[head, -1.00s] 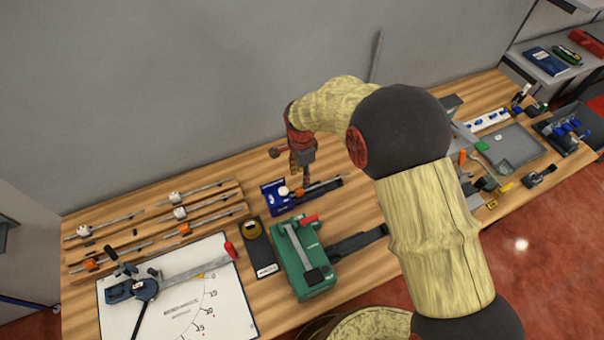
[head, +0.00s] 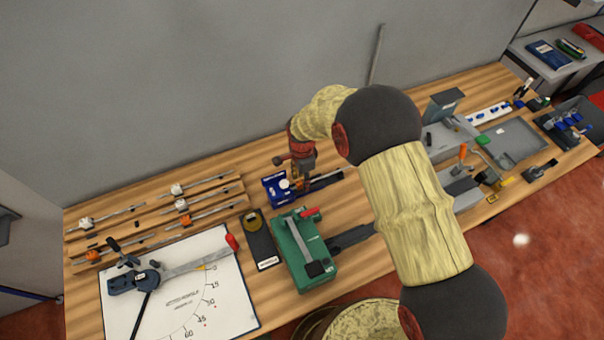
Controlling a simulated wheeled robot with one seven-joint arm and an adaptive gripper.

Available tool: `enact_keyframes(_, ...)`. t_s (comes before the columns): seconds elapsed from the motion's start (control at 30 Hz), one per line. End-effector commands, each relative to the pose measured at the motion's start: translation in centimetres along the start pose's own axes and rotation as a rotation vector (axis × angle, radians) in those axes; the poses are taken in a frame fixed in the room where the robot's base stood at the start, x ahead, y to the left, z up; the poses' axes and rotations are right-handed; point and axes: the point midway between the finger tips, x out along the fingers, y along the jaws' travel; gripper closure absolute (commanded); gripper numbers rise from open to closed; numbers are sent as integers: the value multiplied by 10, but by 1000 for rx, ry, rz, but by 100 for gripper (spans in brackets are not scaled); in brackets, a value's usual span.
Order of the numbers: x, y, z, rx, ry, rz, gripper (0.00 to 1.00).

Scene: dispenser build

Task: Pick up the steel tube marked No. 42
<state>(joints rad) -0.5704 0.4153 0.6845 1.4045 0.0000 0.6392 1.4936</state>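Several thin steel tubes lie in wooden racks at the left of the bench in the head view, some with white tags, such as one at the back (head: 208,184), and some with orange tags, such as one in front (head: 125,243). No number is readable, so I cannot tell which is No. 42. My gripper (head: 304,184) points down at a blue fixture (head: 272,191) that has a white round part and a rod-like piece at its right. The fingertips are small and partly merge with the fixture; whether they are open or hold anything cannot be seen.
A green device (head: 302,262) with a lever stands in front of the fixture, beside a black pad (head: 262,246). A white angle sheet (head: 225,305) with a blue-based tool lies front left. Grey trays (head: 520,142) and tools fill the right. A grey wall stands behind.

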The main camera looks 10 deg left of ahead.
Motion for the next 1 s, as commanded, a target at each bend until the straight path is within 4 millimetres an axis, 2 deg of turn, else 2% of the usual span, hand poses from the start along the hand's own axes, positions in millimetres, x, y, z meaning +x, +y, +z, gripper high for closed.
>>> enact_keyframes(0.37, 4, -1, 0, 0, 0, -2, 63)
enact_keyframes(1.0, 3, -1, 0, 0, 0, -2, 99)
